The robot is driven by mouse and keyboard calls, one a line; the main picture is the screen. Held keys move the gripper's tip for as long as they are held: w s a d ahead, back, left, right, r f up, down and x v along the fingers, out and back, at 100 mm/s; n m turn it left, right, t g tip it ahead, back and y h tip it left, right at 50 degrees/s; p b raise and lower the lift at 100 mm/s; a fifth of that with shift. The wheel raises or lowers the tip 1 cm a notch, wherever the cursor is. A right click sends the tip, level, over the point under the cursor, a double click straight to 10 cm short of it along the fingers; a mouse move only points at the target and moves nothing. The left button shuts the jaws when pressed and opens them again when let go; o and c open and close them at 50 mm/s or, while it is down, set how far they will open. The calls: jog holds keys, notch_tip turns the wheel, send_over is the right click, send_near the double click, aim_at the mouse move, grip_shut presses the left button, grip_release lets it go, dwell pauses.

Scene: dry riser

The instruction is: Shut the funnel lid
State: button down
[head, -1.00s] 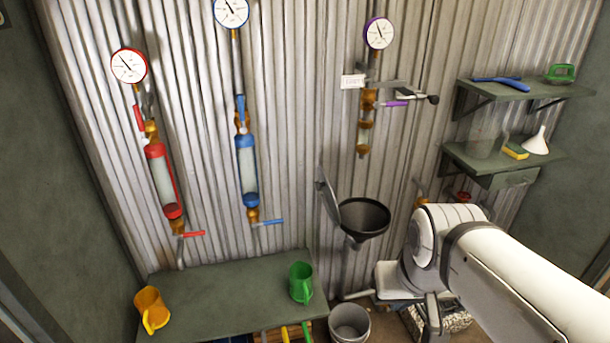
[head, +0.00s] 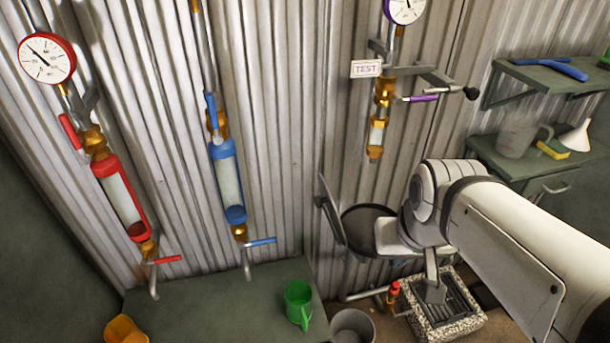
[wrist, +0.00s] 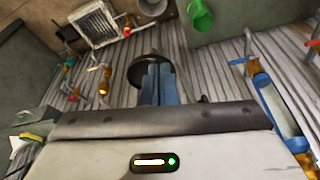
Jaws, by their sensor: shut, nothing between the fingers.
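The black funnel (head: 368,222) stands against the corrugated wall, partly hidden by my arm. Its grey lid (head: 331,210) is open, standing steeply upright at the funnel's left side. In the wrist view, the funnel's dark rim (wrist: 134,70) shows just beyond my gripper (wrist: 158,68). My gripper's blue fingers are together with nothing between them. My fingers hide part of the funnel there, and I cannot tell whether they touch it. In the head view, my arm reaches in from the right and its fingers are hidden.
A TEST sign (head: 366,69) and a valve with a purple lever (head: 422,98) are above the funnel. A grey bucket (head: 352,328) and a drain box (head: 445,310) are below. A green jug (head: 298,303) stands on the bench (head: 240,300) at left.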

jog(key=shift+d, duration=0.1)
notch_tip(320, 180, down, 12)
jog(key=w+d+n+g+h+b, duration=0.2)
jog(key=n+h+b, duration=0.25)
jog(key=b, duration=0.65)
jog(key=w+a+f+n+t+h+b, duration=0.3)
jog(key=w+f+h+b, duration=0.3)
jog(key=b, duration=0.3)
jog(key=w+a+f+n+t+b, duration=0.1)
jog(key=w+a+n+t+b, duration=0.3)
jog(key=a, duration=0.3)
jog(key=w+a+f+n+t+y+b, duration=0.1)
jog(key=a+t+b, duration=0.35)
jog(key=a, duration=0.35)
jog(key=w+a+f+n+t+b, duration=0.1)
jog(key=w+a+n+t+b, duration=0.3)
jog(key=a, duration=0.3)
jog(key=w+d+r+m+t, duration=0.1)
jog(key=w+d+r, duration=0.2)
jog(key=w+d, duration=0.4)
jog(key=shift+b+x, duration=0.35)
jog(key=shift+x, duration=0.6)
